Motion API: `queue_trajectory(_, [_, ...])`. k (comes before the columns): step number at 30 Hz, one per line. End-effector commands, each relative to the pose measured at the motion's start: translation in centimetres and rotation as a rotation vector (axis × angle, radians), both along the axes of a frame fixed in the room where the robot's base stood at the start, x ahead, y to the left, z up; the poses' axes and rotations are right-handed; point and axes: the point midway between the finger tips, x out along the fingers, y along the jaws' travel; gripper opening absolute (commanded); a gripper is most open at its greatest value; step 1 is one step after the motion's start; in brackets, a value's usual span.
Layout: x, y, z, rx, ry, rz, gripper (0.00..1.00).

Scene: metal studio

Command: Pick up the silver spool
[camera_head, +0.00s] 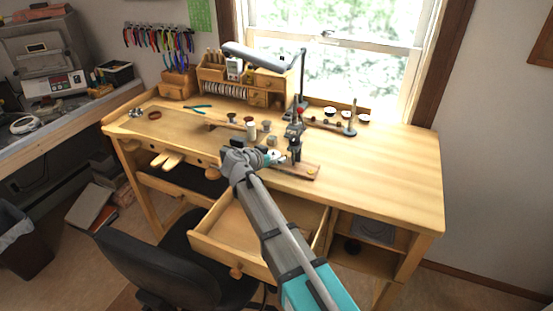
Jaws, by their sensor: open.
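Several small spool-like pieces stand in a group on the wooden bench (390,170), just beyond my arm. They include a pale upright piece (252,133) and a grey-topped piece (266,126). At this size I cannot tell for certain which one is the silver spool. My arm reaches up from the lower right, and its wrist is over the bench's front edge. My gripper (277,157) is open, close to the near side of this group. Its fingers are small and partly hidden, and I see nothing held in it.
A dark upright tool stand (294,140) on a wooden base is just right of my gripper. An open drawer (215,246) and a black chair (185,262) are below. Pliers (198,107) lie left. The bench's right side is clear.

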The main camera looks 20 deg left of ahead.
Motion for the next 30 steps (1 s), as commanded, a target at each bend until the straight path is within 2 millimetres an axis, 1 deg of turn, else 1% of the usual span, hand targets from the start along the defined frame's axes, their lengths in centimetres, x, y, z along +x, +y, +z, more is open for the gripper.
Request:
queue_trajectory(7, [-0.04,0.03,0.00,0.000,0.000,0.000,1.00])
queue_trajectory(8, [-0.03,0.04,0.00,0.000,0.000,0.000,0.96])
queue_trajectory(9, [-0.04,0.05,0.00,0.000,0.000,0.000,0.89])
queue_trajectory(14, [-0.05,0.06,0.00,0.000,0.000,0.000,0.59])
queue_trajectory(18, [-0.06,0.07,-0.01,0.000,0.000,0.000,0.33])
queue_trajectory(20, [-0.07,0.08,-0.01,0.000,0.000,0.001,0.22])
queue_trajectory(21, [-0.07,0.08,-0.01,0.000,0.000,0.001,0.19])
queue_trajectory(30, [-0.07,0.10,0.10,0.000,0.000,0.001,0.19])
